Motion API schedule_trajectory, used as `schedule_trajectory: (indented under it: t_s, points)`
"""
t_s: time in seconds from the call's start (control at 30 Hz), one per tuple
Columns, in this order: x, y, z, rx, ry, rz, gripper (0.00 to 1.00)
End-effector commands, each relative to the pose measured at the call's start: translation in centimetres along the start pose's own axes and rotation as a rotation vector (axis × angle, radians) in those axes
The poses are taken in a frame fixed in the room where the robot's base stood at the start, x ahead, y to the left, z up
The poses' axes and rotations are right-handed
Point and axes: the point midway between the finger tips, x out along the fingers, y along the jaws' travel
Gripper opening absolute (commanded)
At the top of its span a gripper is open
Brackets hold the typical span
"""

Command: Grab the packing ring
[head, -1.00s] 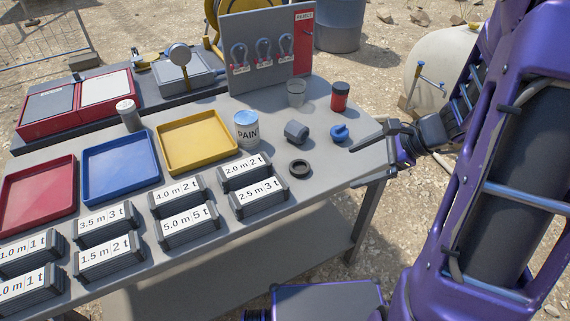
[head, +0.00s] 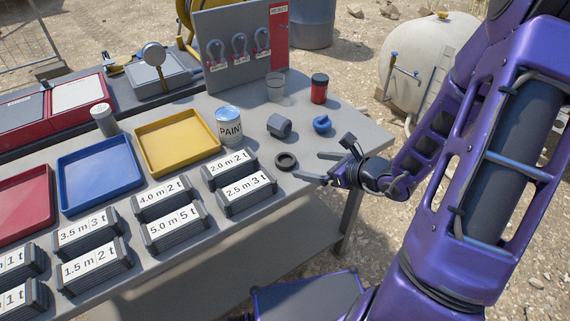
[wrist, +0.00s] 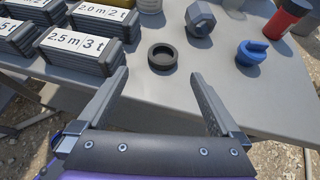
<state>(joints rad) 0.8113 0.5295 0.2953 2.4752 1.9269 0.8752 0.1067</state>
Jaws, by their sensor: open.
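The packing ring (head: 286,161) is a small black ring lying flat on the grey table, right of the labelled stacks. In the wrist view the ring (wrist: 162,57) lies beyond my fingertips, roughly midway between them and slightly left. My gripper (head: 321,167) is open and empty at the table's right edge, just right of the ring and apart from it. In the wrist view my gripper's two fingers (wrist: 159,74) are spread wide with bare table between them.
A grey hex nut (head: 279,126), a blue fitting (head: 322,124), a paint can (head: 229,124) and a red jar (head: 319,88) stand behind the ring. The labelled stack "2.5 m 3 t" (head: 246,192) is close on its left. Bare table lies in front.

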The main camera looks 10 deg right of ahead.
Motion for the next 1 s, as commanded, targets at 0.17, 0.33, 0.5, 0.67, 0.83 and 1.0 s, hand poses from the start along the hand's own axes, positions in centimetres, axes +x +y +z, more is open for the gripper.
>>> schedule_trajectory:
  t_s: [0.17,0.33,0.5,0.67,0.83,1.0]
  points:
    - [3.4,0.1,-0.1,0.0,0.0,0.004,1.0]
    - [4.7,0.0,-0.1,-0.001,0.0,0.001,1.0]
    - [6.4,-0.3,-0.3,0.001,-0.001,0.003,1.0]
    - [8.8,-0.6,-0.5,0.001,-0.001,0.002,1.0]
    - [9.9,-0.6,-0.4,-0.001,0.0,0.001,1.0]
    - [9.9,-0.6,-0.3,-0.001,0.0,0.0,1.0]
